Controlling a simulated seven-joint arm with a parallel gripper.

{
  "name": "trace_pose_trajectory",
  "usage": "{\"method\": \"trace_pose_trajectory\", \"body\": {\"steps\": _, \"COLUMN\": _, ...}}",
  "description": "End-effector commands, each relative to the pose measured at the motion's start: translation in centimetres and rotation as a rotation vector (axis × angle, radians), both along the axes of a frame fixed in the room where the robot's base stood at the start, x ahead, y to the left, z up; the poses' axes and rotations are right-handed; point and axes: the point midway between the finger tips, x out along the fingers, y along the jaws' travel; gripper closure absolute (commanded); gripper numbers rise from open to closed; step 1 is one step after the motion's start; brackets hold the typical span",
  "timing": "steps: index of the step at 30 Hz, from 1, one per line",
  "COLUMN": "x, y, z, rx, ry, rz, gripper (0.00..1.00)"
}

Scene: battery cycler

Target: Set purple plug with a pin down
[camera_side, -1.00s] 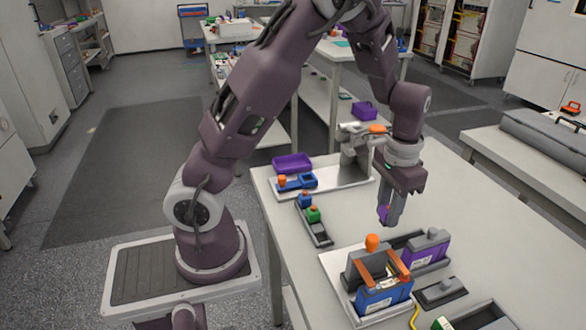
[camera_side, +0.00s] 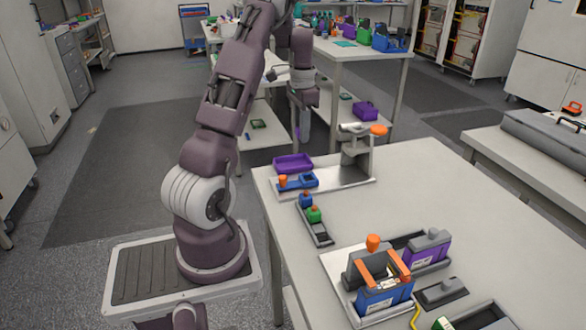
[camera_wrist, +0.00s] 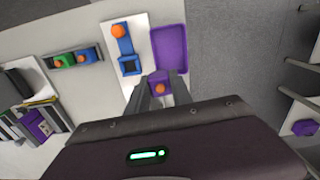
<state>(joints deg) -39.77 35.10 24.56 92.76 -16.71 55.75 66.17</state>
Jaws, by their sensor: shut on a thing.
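My gripper (camera_side: 303,133) is shut on the purple plug (camera_wrist: 158,77), whose orange pin (camera_wrist: 160,89) shows between the fingers in the wrist view. In the side view the plug is only a small purple patch at the fingertips. The gripper points down and appears in the air near the table's far left corner. The empty purple tray (camera_side: 293,163) lies on the table; in the wrist view the tray (camera_wrist: 170,48) is just above the plug in the picture, beside a pale plate (camera_wrist: 112,32).
The plate carries a blue holder (camera_side: 299,182) with an orange knob, and an orange-topped clamp stand (camera_side: 357,140). A dark rack (camera_side: 318,233) holds blue and green plugs. The cycler fixture (camera_side: 380,285) with blue and purple cells stands in front. The table's middle right is clear.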

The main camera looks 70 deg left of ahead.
Motion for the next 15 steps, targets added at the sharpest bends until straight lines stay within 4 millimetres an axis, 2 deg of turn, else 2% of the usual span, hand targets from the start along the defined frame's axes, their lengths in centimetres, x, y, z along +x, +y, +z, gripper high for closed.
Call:
{"method": "trace_pose_trajectory", "body": {"steps": 1, "x": -0.7, "y": 1.1, "z": 0.0, "rx": -0.001, "ry": -0.001, "rz": -0.019, "gripper": 1.0}}
{"method": "trace_pose_trajectory", "body": {"steps": 5, "x": -1.7, "y": 2.4, "z": -0.9, "rx": -0.004, "ry": 0.0, "rz": -0.062, "gripper": 1.0}}
{"method": "trace_pose_trajectory", "body": {"steps": 9, "x": -1.8, "y": 2.5, "z": -4.4, "rx": -0.006, "ry": 0.002, "rz": -0.066, "gripper": 1.0}}
{"method": "trace_pose_trajectory", "body": {"steps": 15, "x": -1.8, "y": 2.4, "z": -8.0, "rx": -0.005, "ry": 0.002, "rz": -0.064, "gripper": 1.0}}
